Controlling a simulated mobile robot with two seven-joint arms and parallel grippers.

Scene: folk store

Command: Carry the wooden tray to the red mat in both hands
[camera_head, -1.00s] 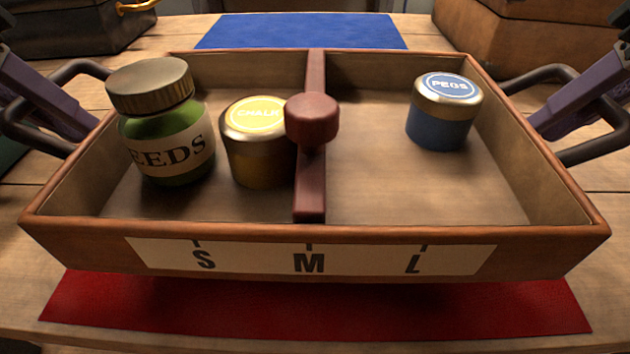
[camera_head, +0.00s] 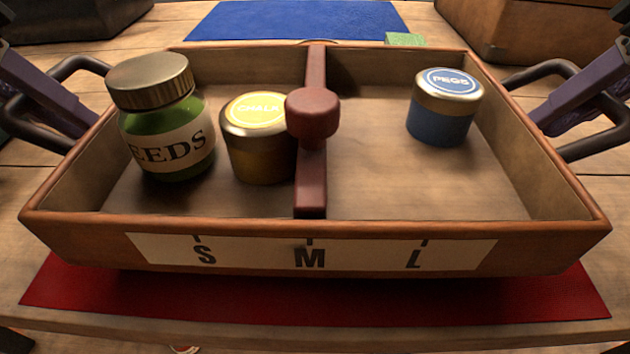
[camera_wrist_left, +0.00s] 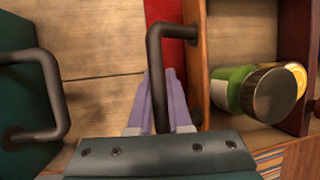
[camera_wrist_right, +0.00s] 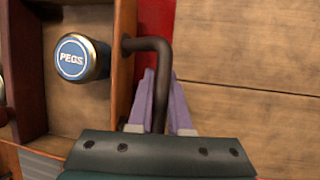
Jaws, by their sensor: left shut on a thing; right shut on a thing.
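The wooden tray (camera_head: 420,245) has a middle divider with a dark red knob (camera_head: 312,112). The left half holds a green SEEDS jar (camera_head: 165,125) and a yellow-topped CHALK tin (camera_head: 255,150); the right half holds a blue PEGS tin (camera_head: 442,118). All stand upright. My left gripper (camera_wrist_left: 160,95) is shut on the tray's left black handle. My right gripper (camera_wrist_right: 161,95) is shut on the right handle. The tray looks level over the red mat (camera_head: 300,300), whose front strip shows below it. I cannot tell whether they touch.
A blue mat (camera_head: 295,20) lies beyond the tray, with a small green item (camera_head: 405,39) by it. A wooden box (camera_head: 540,30) stands at the back right and a dark case (camera_head: 60,18) at the back left. A dark green handled case (camera_wrist_left: 25,95) is near my left gripper.

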